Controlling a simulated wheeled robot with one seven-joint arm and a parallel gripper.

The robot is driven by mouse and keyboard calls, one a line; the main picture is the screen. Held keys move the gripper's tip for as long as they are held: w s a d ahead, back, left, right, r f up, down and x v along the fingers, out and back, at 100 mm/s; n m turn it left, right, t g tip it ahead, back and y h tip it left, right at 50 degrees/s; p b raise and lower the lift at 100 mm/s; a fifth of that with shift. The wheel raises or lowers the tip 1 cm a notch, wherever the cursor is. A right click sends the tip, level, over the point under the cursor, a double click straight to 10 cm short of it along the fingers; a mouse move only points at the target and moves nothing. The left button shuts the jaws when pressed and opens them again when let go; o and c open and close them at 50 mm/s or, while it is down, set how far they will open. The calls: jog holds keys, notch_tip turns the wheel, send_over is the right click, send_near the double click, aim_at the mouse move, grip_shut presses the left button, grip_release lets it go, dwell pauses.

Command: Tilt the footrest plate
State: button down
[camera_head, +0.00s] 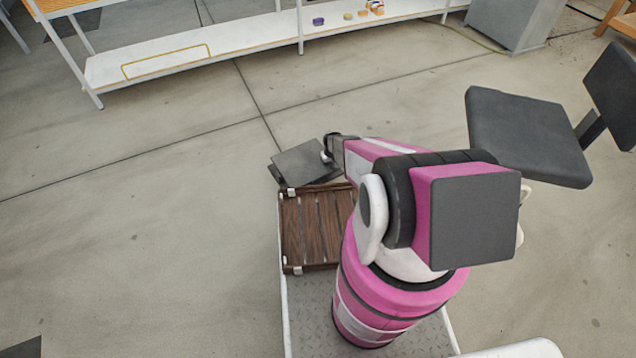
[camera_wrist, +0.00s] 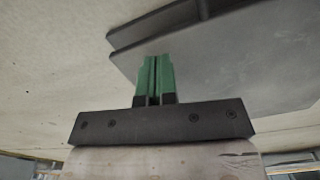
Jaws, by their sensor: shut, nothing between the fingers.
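The footrest plate (camera_head: 305,163) is a dark grey slab low on the floor in the head view, just past the front of my base. In the wrist view the grey plate (camera_wrist: 235,65) fills the upper right, with a dark bar along its upper part. My gripper (camera_wrist: 154,62) has green fingers, shut together with nothing between them. The fingertips overlap the plate's near edge in the wrist view; I cannot tell whether they touch it. In the head view my arm hides the fingertips and the plate's right side.
A brown slatted wooden crate (camera_head: 313,228) sits on my base behind the plate. A grey chair (camera_head: 525,135) stands to the right. A white shelf (camera_head: 200,52) with small items runs along the back. The floor (camera_head: 140,190) to the left is clear.

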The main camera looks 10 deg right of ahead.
jog(key=shift+f, duration=1.85)
jog(key=shift+r, duration=0.15)
dwell(0.3)
jog(key=shift+r, duration=3.95)
jog(key=s+r, duration=0.7)
jog(key=r, duration=0.7)
jog(key=s+r+m, duration=0.1)
jog(key=s+r, duration=0.6)
jog(key=r, duration=0.7)
jog(key=s+r+m, duration=0.1)
jog(key=s+r, duration=0.6)
jog(key=r, duration=0.7)
jog(key=shift+s, duration=0.15)
